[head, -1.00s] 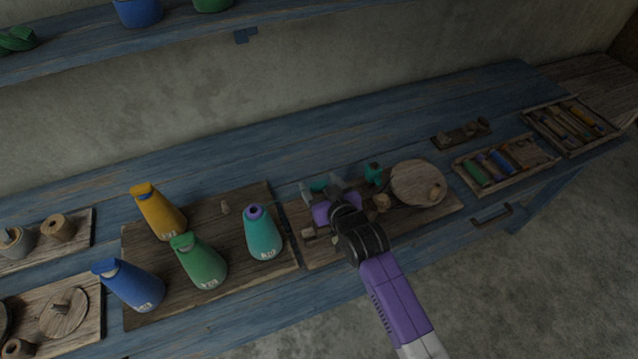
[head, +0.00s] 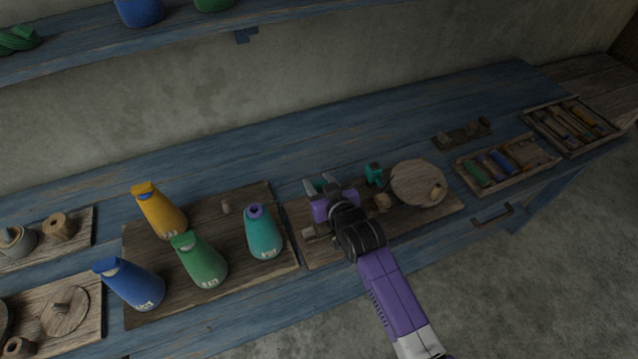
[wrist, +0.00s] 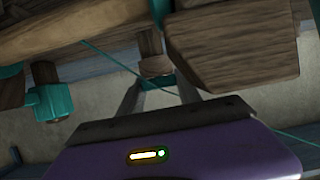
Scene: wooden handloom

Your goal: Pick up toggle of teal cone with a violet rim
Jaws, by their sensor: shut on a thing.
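The teal cone with a violet rim (head: 263,231) stands on the wooden board in the head view, left of my gripper (head: 321,185). In the wrist view my gripper (wrist: 159,92) is shut on a small teal piece (wrist: 158,84), which I take for the toggle. A thin teal thread runs past it on both sides. The piece is mostly hidden by the fingers, and its full shape cannot be told. It lies apart from the cone, over the wooden fixture.
Green (head: 200,260), blue (head: 131,284) and yellow (head: 159,212) cones share the left board (head: 228,277). A round wooden disc (head: 418,183) and a teal-topped post (head: 374,173) stand right of my gripper. Large wooden blocks (wrist: 235,50) hang close in the wrist view.

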